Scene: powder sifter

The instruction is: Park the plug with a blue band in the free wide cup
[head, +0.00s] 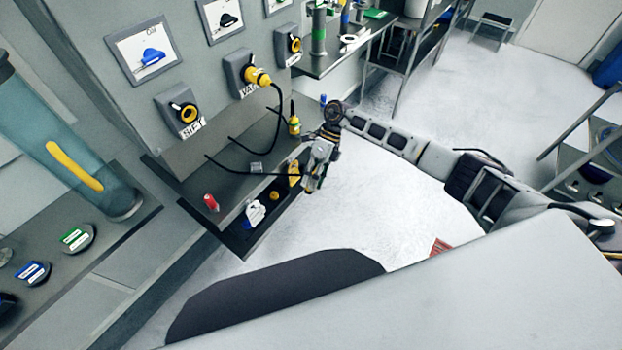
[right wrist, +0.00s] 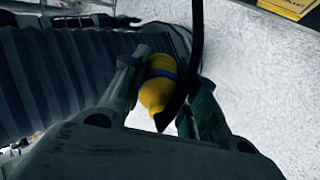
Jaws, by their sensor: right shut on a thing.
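My right gripper (head: 311,180) is beside the front edge of the shelf under the wall sockets. In the right wrist view its fingers (right wrist: 165,95) are shut on a yellow plug with a blue band (right wrist: 158,82), and a black cable runs past it. I cannot make out a wide cup for certain in either view. My left gripper is not in view.
Another yellow plug (head: 257,77) sits in the VAC socket with a cable hanging down. The SIFT socket (head: 184,113) looks empty. Bare floor (head: 375,195) lies right of the shelf.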

